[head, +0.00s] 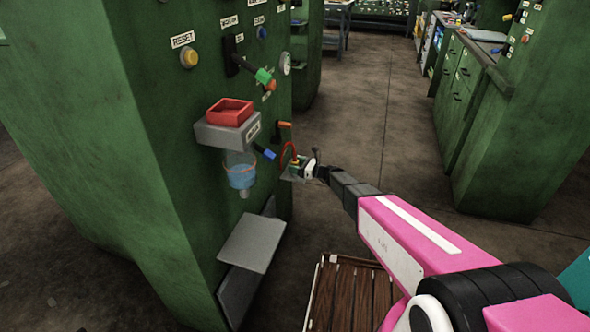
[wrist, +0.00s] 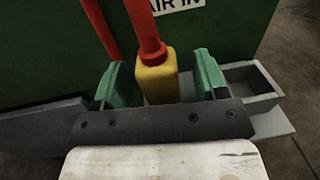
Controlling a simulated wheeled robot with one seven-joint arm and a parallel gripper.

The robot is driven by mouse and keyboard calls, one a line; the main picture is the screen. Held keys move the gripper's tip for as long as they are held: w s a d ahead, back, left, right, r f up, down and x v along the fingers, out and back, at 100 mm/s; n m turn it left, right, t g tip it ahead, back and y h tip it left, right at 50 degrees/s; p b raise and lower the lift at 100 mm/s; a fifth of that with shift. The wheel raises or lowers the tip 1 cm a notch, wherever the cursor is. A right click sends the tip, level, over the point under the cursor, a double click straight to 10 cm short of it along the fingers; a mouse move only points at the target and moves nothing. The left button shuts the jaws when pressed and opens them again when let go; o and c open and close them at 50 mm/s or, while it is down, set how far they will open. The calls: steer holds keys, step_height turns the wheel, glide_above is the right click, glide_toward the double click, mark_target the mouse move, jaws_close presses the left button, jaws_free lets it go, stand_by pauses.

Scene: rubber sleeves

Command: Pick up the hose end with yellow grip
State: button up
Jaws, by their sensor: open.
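The hose end's yellow grip (wrist: 158,82) stands upright between the two green fingers of my gripper (wrist: 158,85) in the wrist view. A red hose (wrist: 140,30) runs up from the top of the grip. My gripper is open, with a gap showing on each side of the grip. The lower part of the grip is hidden behind my gripper's dark body. In the head view my gripper (head: 298,170) is beside the green cabinet's right edge, and the red hose (head: 287,150) loops above it. The yellow grip is too small to make out clearly there.
A grey open tray (wrist: 245,92) is just right of my gripper. The green cabinet (head: 150,150) carries a red bin (head: 229,112), a grey shelf (head: 252,243) and several knobs and levers. A wooden pallet (head: 345,295) lies on the floor below my arm. The aisle floor behind is clear.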

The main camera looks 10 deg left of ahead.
steer(key=shift+w+a, duration=0.1)
steer(key=shift+a, duration=0.2)
steer(key=c, duration=1.1)
steer(key=shift+o, duration=0.2)
steer(key=shift+r, duration=0.1)
